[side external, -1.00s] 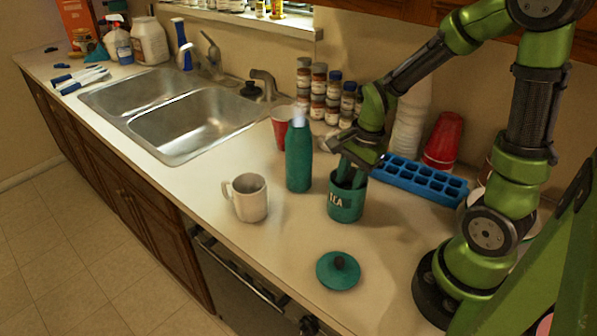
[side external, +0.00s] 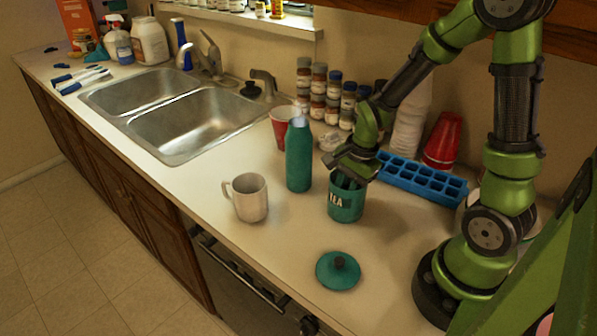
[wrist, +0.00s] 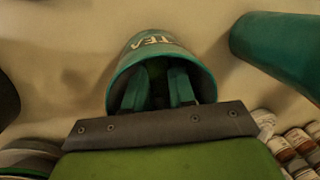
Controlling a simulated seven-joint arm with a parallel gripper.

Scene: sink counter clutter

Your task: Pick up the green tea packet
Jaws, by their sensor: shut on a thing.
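The teal canister marked TEA (side external: 345,208) stands upright and open on the counter. My gripper (side external: 347,183) points down into its mouth, with the fingertips inside. In the wrist view my gripper (wrist: 158,88) has its two fingers inside the canister rim (wrist: 112,88), a small gap between them. A strip of green, probably the green tea packet (wrist: 157,70), shows in that gap, and the gripper is shut on it. Most of the packet is hidden by the fingers and canister wall. The round teal lid (side external: 338,272) lies on the counter in front of the canister.
A teal bottle (side external: 299,158) stands left of the canister, with a white mug (side external: 249,197) further left. A blue ice tray (side external: 425,180) lies behind to the right. Spice jars (side external: 333,95), stacked cups (side external: 410,120) and red cups (side external: 442,140) stand at the back.

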